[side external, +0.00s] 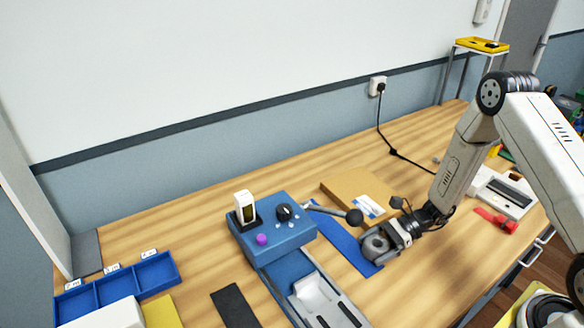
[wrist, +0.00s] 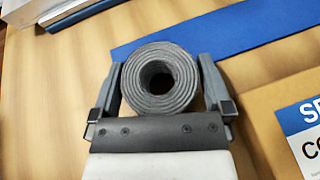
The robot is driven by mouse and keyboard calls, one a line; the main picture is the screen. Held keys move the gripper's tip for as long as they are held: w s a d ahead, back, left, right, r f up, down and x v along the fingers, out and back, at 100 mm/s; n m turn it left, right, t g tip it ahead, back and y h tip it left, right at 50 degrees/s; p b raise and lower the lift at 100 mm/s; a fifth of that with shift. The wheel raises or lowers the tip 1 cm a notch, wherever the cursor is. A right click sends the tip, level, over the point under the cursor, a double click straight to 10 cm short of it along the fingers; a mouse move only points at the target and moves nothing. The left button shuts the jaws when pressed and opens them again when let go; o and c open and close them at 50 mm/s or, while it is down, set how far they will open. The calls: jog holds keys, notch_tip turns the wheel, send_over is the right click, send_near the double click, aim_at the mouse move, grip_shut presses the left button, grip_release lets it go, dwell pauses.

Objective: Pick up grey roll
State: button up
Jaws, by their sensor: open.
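The grey roll (wrist: 160,78) is a coiled grey strap with a round hole, seen end-on in the wrist view. It also shows in the side view (side external: 375,246), at the end of my arm beside the blue strip. My gripper (wrist: 161,62) is open, with one finger on the left of the roll and one on the right. The fingers lie close along the roll's sides; I cannot tell whether they touch it. In the side view my gripper (side external: 388,238) partly covers the roll.
A blue strip (side external: 343,240) lies on the wooden table (side external: 430,265). A cardboard box (side external: 345,190) with a label lies behind it. A blue machine (side external: 283,238) with a knob and a ball-ended lever stands left of my gripper. Blue bins (side external: 118,283) are at far left.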

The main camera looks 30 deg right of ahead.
jog(key=shift+c, duration=0.2)
jog(key=c, duration=1)
jog(key=shift+o, duration=0.2)
jog(key=shift+r, duration=0.1)
jog(key=shift+r, duration=1)
jog(key=s+r, duration=1.1)
jog(key=s, duration=0.3)
